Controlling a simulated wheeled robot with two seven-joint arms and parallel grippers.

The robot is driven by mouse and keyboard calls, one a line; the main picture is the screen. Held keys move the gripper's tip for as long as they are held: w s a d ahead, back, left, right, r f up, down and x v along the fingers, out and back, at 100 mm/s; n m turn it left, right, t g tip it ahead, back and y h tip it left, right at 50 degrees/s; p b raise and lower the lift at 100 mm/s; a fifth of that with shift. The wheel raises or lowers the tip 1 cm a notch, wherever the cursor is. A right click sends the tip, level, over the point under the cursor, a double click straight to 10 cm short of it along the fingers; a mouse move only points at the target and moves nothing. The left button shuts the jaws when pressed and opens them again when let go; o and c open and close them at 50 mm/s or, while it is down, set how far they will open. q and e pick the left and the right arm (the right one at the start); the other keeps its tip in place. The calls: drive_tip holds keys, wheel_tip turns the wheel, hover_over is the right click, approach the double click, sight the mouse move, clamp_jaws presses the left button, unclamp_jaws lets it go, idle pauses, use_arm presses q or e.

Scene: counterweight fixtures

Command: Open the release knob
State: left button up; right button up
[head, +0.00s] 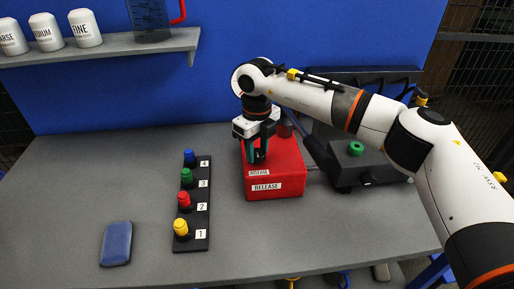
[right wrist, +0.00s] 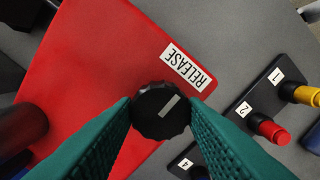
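The red release box (head: 273,207) stands on the grey table, with white RELEASE labels on its front and top. My right gripper (head: 258,156) points down over the top of this box. In the right wrist view, the black release knob (right wrist: 160,112) sits between the green finger pads, and its pale pointer line is tilted up to the right. Both pads (right wrist: 160,106) appear to touch the knob's sides, so the gripper looks shut on it. In the head view the fingers mostly hide the knob. My left gripper is not in view.
A black strip (head: 190,243) with yellow, red, green and blue knobs lies left of the box. A blue pad (head: 116,243) is further left. A dark device with a green knob (head: 355,148) stands right. A shelf (head: 100,50) holds canisters and a jug.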

sight(257, 152)
drive_tip(key=o, duration=0.4)
drive_tip(key=shift+r, duration=0.1)
wheel_tip(257, 152, up, 12)
drive_tip(key=shift+f+b, duration=0.1)
drive_tip(key=shift+b, duration=0.95)
